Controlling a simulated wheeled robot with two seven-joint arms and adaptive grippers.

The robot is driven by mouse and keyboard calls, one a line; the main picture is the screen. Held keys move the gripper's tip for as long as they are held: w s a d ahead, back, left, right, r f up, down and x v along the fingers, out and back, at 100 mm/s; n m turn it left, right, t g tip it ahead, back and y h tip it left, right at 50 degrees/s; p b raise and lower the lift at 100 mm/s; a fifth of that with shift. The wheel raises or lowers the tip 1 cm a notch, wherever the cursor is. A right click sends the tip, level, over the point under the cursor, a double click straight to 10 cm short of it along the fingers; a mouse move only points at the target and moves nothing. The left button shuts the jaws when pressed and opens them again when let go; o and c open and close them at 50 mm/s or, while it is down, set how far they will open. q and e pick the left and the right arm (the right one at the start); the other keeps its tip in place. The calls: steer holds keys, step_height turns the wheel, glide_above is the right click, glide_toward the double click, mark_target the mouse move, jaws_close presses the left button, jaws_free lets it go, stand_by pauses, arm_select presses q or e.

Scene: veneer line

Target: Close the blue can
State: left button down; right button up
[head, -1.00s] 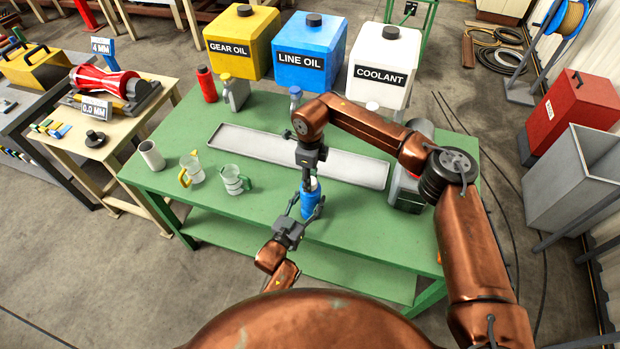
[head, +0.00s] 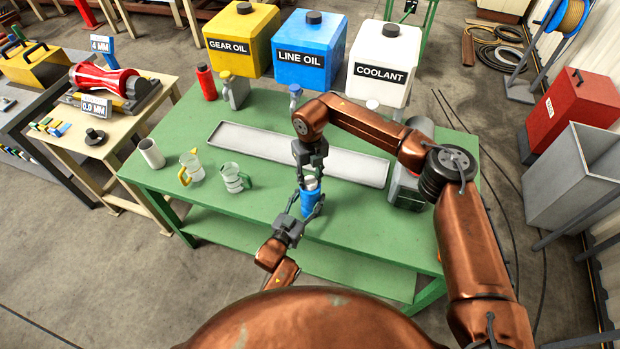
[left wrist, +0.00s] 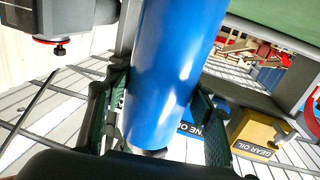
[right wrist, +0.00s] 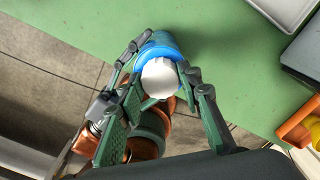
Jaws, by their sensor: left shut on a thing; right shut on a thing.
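The blue can (head: 308,204) stands upright near the front edge of the green table. My left gripper (head: 305,213) is shut around its body from the front; in the left wrist view the can (left wrist: 175,65) fills the space between the fingers (left wrist: 160,112). My right gripper (head: 311,178) points down from above, shut on the white cap (right wrist: 160,78) at the can's top. In the right wrist view the cap sits over the blue top (right wrist: 157,49), between the fingers (right wrist: 160,75). Whether it is fully seated is hidden.
A long grey tray (head: 240,143) lies behind the can. Two clear jugs (head: 233,178) (head: 192,170) and a grey cup (head: 151,153) stand to the left. Bottles and the gear oil, line oil and coolant tanks (head: 310,65) stand at the back. A dark container (head: 407,190) is at right.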

steer(key=m, duration=0.9)
steer(key=shift+m, duration=0.4)
steer(key=m, duration=0.3)
steer(key=shift+d+m, duration=0.1)
steer(key=shift+m, duration=0.3)
steer(key=m, duration=0.5)
steer(key=shift+m, duration=0.4)
steer(key=m, duration=0.7)
steer(key=o, duration=0.8)
steer(key=shift+r, duration=0.1)
steer(key=shift+r, duration=2.15)
